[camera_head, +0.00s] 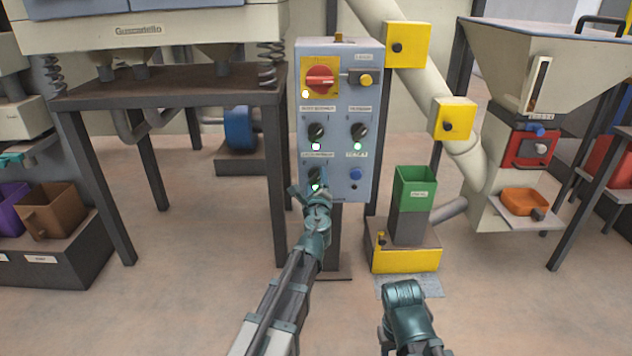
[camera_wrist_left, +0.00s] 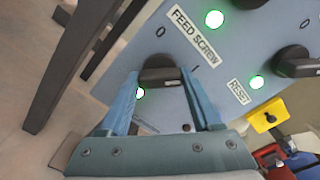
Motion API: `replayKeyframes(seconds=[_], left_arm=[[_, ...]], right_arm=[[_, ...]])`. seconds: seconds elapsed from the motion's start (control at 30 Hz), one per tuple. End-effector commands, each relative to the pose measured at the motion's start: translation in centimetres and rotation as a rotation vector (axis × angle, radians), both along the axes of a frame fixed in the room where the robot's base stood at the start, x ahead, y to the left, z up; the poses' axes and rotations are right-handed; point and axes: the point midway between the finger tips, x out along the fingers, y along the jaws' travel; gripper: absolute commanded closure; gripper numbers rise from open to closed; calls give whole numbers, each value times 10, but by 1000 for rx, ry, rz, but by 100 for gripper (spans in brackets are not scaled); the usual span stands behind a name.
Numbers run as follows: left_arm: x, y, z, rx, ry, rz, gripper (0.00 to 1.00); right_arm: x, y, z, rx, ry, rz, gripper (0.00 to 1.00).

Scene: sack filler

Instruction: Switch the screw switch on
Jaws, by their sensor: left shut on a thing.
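The screw switch (camera_head: 315,174) is a black knob at the lower left of the blue-grey control panel (camera_head: 338,60). In the left wrist view the switch (camera_wrist_left: 160,77) sits under the label FEED SCREW, near the marks 0 and I. A green lamp (camera_wrist_left: 138,93) is lit beside it. My left gripper (camera_head: 314,187) is at the switch, its fingers (camera_wrist_left: 163,80) on either side of the knob and shut on it. The knob's pointing direction is hard to tell. My right arm shows at the bottom right; its fingers are not visible.
A red main switch (camera_head: 320,80) and two other black knobs, upper left (camera_head: 316,131) and right (camera_head: 358,131), are on the panel. A blue button (camera_head: 356,174) is right of the screw switch. A green bin (camera_head: 415,187) stands right of the panel. Floor in front is open.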

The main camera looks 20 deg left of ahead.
Motion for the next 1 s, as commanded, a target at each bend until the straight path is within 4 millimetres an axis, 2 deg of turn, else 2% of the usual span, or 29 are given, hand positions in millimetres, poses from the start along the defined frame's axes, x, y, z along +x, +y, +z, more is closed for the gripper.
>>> replayKeyframes(seconds=[0.4, 0.43, 0.6, 1.0], left_arm=[[-1, -2, 0, 9, 3, -4, 91], [-1, -2, 0, 9, 3, -4, 33], [-1, -1, 0, 8, 3, -2, 5], [-4, -1, 0, 7, 2, -1, 5]], right_arm=[[0, 0, 0, 0, 0, 0, 50], [0, 0, 0, 0, 0, 0, 50], [0, 0, 0, 0, 0, 0, 50], [0, 0, 0, 0, 0, 0, 50]])
